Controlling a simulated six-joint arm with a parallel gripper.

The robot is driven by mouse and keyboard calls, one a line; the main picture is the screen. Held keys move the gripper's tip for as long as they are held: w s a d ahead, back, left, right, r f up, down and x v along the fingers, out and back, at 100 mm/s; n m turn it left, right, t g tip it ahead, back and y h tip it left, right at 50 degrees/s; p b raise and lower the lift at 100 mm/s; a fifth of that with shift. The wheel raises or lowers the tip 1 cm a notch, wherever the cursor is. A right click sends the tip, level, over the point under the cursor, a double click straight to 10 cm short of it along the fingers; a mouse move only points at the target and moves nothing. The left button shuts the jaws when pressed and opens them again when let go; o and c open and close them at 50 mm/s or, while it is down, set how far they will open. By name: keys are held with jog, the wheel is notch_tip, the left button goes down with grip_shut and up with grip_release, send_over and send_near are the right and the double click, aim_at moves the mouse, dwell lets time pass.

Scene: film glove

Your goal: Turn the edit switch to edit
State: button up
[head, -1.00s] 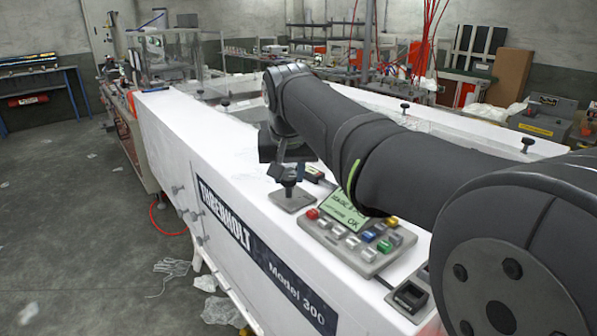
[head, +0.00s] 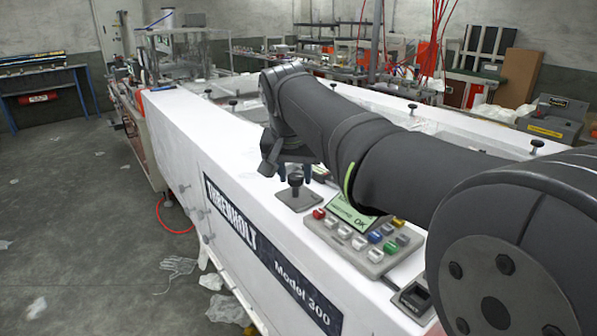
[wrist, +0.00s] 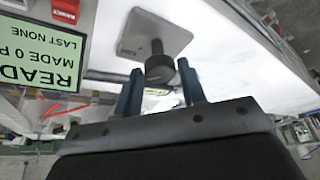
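A black round knob (head: 296,180) stands upright on a square grey plate (head: 297,200) on the white machine top, left of the button panel. In the wrist view the knob (wrist: 160,66) lies just beyond my fingertips, in line with the gap between them, and its plate (wrist: 136,46) is behind it. No edit label is readable. My gripper (wrist: 161,74) is open, its two blue-grey fingers apart and empty.
The button panel (head: 345,238) with coloured keys is close by on the right. Several black knobs stand along the machine's far edge. The white top left of the plate is clear.

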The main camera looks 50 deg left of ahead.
jog(key=shift+o, duration=1.3)
jog(key=v, duration=1.7)
jog(key=shift+r, duration=0.15)
jog(key=shift+d, duration=0.15)
jog(key=x, duration=1.7)
jog(key=shift+a, duration=0.2)
